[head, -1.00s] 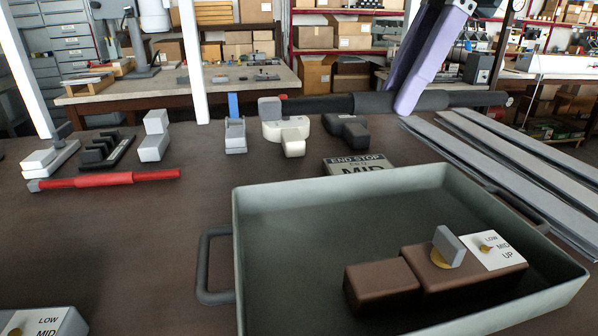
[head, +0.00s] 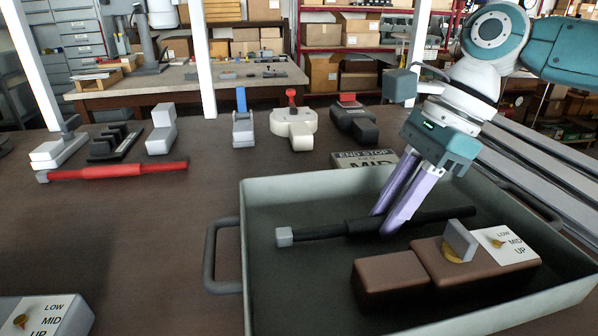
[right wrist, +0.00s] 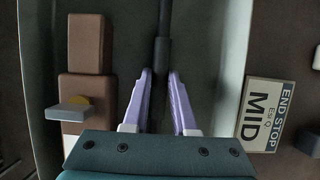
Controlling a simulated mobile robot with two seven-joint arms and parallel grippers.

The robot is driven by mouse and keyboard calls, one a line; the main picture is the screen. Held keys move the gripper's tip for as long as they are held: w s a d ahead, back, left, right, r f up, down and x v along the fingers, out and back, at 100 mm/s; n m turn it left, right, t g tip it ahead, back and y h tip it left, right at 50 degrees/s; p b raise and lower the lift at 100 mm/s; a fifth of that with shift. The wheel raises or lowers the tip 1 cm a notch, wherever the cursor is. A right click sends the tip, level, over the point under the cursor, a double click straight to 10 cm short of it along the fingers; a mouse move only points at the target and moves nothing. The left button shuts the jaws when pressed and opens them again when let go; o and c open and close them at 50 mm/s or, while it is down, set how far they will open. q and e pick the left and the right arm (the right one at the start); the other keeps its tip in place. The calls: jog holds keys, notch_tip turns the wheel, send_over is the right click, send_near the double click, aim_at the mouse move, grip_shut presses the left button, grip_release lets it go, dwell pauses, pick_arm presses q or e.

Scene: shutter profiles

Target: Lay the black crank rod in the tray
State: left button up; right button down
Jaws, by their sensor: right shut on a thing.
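The black crank rod (head: 325,231), with a grey block at its left end, lies level across the inside of the grey tray (head: 262,300). My right gripper (head: 384,226) has its lilac fingers shut on the rod's thick black middle, pointing down into the tray. In the right wrist view the rod (right wrist: 164,25) runs up the picture from between the fingertips (right wrist: 163,78). I cannot tell whether the rod touches the tray floor. My left gripper is not in view.
A brown block with a LOW/MID/UP plate (head: 405,275) sits in the tray, in front of the rod. An END STOP MID sign (head: 366,160) stands behind the tray. A red rod (head: 115,171) and several fittings lie left and behind. Grey profiles (head: 560,165) lie at right.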

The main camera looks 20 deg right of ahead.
jog(key=c, duration=0.7)
grip_release()
jog(key=shift+f, duration=0.1)
jog(key=v, duration=1.2)
